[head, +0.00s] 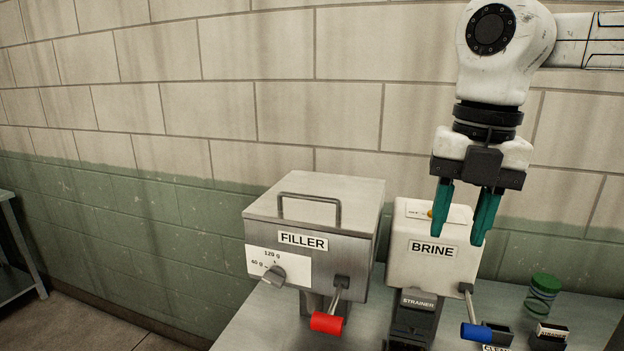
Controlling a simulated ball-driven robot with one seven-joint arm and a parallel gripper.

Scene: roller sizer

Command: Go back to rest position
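My gripper (459,240) points down in front of the upper part of the white box labelled BRINE (420,272). Its two teal fingers are spread apart, with the BRINE box's top and right side showing between them. Nothing is held between the fingers. I cannot tell from this view whether a finger touches the box.
A metal FILLER box (345,225) with a dial (274,276) and red-handled lever (327,323) stands left. The BRINE box has a blue-handled lever (476,332). A green-lidded jar (541,296) stands on the metal table (590,314) at right. A side table (14,262) is far left.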

